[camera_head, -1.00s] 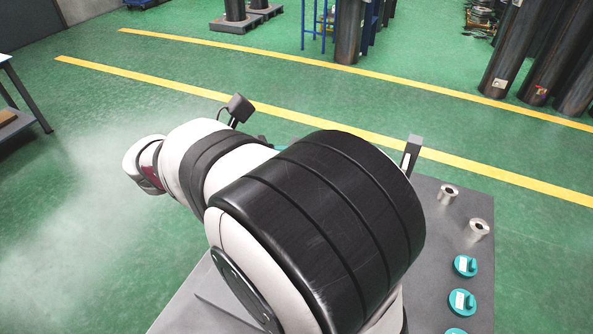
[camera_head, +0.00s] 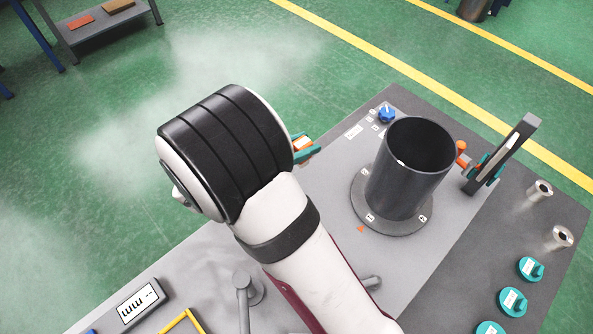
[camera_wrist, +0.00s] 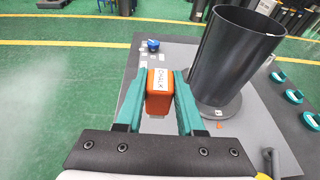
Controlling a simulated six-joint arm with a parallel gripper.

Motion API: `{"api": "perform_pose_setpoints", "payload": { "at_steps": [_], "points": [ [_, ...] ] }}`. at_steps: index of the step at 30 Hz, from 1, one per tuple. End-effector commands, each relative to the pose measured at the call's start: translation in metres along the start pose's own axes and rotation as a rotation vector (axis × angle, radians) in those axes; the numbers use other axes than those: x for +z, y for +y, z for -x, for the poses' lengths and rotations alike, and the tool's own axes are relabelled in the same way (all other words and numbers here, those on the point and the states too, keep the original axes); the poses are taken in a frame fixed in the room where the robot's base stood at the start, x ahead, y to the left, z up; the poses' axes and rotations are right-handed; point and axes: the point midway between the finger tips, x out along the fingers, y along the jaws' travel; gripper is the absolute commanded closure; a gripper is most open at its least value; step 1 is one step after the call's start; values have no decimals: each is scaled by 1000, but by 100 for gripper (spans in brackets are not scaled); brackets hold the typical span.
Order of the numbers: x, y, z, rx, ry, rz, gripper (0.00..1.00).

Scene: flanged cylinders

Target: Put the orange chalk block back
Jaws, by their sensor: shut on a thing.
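The orange chalk block (camera_wrist: 159,97), with a white label reading CHALK, is held between the teal fingers of my gripper (camera_wrist: 160,95) in the wrist view. In the head view my arm hides most of the gripper; a bit of the orange block (camera_head: 302,144) and a teal finger (camera_head: 308,155) show past it. The block is left of the dark cylinder and appears held above the grey table (camera_head: 325,190). I cannot tell which spot the block belongs in.
A dark open cylinder (camera_head: 405,170) stands on a round flange, close to the gripper's right. Metal rings and teal knobs line the right edge. A display (camera_head: 138,300) is at front left.

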Motion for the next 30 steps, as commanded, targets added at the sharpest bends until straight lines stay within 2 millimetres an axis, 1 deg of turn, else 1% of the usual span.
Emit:
{"api": "perform_pose_setpoints", "payload": {
  "at_steps": [1, 4, 6, 11, 15, 18, 28, 29, 30],
  "points": [
    [-10, 3, 4, 24, 0, 11, 100],
    [-31, 7, 4, 50, -1, 20, 100],
    [-49, 7, -1, 53, -1, 22, 100],
    [-78, 7, -11, 51, -1, 17, 100],
    [-107, 7, -20, 51, -1, 17, 100],
    [-116, 7, -23, 51, -1, 15, 100],
    [-119, 7, -24, 50, -2, 13, 100],
    [-119, 7, -24, 50, -1, 13, 61],
    [-119, 7, -24, 50, -1, 12, 54]
  ]
}}
